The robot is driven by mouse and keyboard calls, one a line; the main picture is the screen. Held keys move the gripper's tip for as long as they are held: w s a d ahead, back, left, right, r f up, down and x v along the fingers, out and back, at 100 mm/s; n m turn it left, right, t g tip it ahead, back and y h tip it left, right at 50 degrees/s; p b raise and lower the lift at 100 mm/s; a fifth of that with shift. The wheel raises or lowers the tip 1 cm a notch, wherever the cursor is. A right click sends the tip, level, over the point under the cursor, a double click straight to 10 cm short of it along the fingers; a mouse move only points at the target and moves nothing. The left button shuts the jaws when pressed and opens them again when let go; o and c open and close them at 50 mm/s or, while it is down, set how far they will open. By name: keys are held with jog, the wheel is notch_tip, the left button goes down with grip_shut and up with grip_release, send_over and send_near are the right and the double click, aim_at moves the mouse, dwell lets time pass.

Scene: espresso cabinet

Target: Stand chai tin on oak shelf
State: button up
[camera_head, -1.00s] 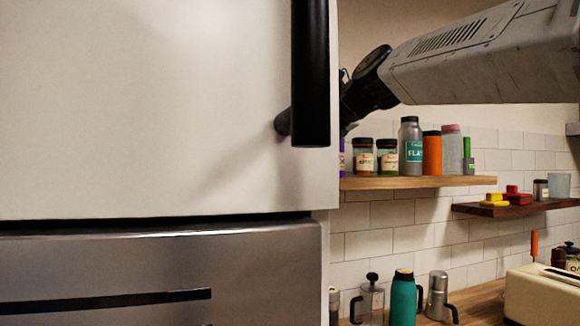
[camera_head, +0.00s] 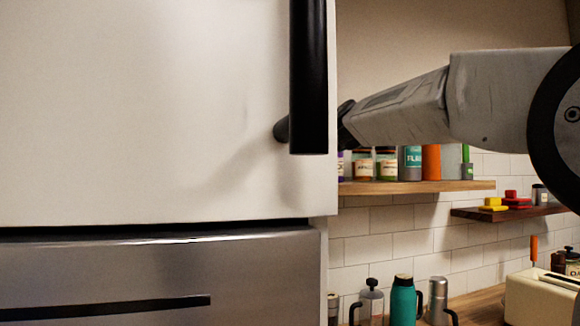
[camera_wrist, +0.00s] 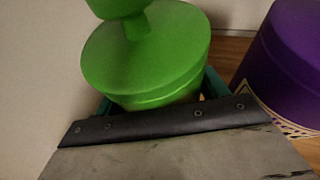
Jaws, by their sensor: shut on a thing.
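In the wrist view, my gripper (camera_wrist: 158,100) has teal fingers on both sides of a green-topped tin (camera_wrist: 145,60) with a round knob, and is shut on it. The tin's lower part and label are hidden, so I cannot read whether it says chai. A wooden surface shows beyond it, and I cannot tell whether the tin touches it. In the head view, my gripper and the tin are hidden behind the pale cabinet door and its black handle. The oak shelf (camera_head: 415,187) holds a row of jars and bottles.
A purple canister (camera_wrist: 290,65) stands close right of the held tin. A darker shelf (camera_head: 510,213) is lower right. The cabinet door (camera_head: 150,110) fills the left.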

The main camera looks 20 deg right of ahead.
jog(key=o, duration=1.2)
jog(key=shift+s+d+r, duration=0.1)
jog(key=shift+s+r, duration=0.1)
jog(key=v, duration=1.1)
jog(key=shift+s, duration=0.3)
